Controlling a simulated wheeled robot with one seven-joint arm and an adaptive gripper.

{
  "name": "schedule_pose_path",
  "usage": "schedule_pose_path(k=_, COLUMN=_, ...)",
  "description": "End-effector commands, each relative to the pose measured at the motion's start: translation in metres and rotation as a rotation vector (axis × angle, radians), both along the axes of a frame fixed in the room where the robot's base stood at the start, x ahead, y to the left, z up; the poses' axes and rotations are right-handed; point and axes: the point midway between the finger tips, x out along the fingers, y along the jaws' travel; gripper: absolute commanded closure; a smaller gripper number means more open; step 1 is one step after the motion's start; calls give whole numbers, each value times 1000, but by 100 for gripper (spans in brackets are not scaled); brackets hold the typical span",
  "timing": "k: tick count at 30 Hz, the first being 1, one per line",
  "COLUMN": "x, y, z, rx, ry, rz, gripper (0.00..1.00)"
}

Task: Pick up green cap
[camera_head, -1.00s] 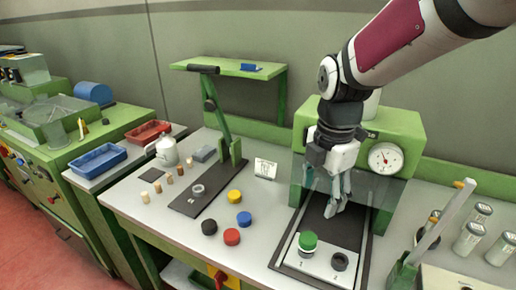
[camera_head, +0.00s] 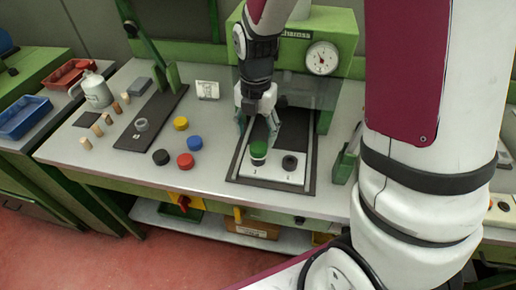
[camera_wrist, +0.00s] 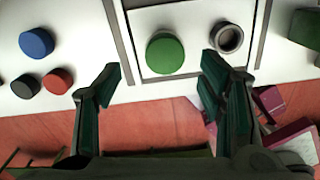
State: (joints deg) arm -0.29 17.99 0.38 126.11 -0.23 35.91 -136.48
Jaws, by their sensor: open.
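The green cap (camera_head: 258,149) sits on the left holder of the white plate (camera_head: 272,170) on the bench. It also shows in the wrist view (camera_wrist: 165,53) as a round green disc. My gripper (camera_head: 258,132) is open and empty, with its fingers around the cap's position in the head view, just above or behind it. In the wrist view my gripper's fingers (camera_wrist: 160,80) are spread apart, with the cap appearing beyond and between their tips. Contact with the cap does not show.
To the right of the cap is a dark ring holder (camera_head: 290,162). Loose caps lie to the left: yellow (camera_head: 181,123), blue (camera_head: 194,143), red (camera_head: 185,160) and black (camera_head: 161,157). The press with a round gauge (camera_head: 322,58) stands behind. A green lever stand (camera_head: 345,160) is at the right.

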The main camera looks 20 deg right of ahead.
Motion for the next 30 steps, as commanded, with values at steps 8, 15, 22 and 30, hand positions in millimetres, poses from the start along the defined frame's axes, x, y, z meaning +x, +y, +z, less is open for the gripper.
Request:
schedule_pose_path(k=8, x=-7, y=-3, z=-32, rx=0, ry=6, rz=0, gripper=37)
schedule_pose_path(k=15, x=-6, y=-4, z=-53, rx=1, ry=1, rz=-1, gripper=37)
schedule_pose_path(k=22, x=-5, y=-3, z=-53, rx=0, ry=0, rz=-1, gripper=42)
schedule_pose_path(k=30, x=-5, y=-3, z=-53, rx=0, ry=0, rz=-1, gripper=76)
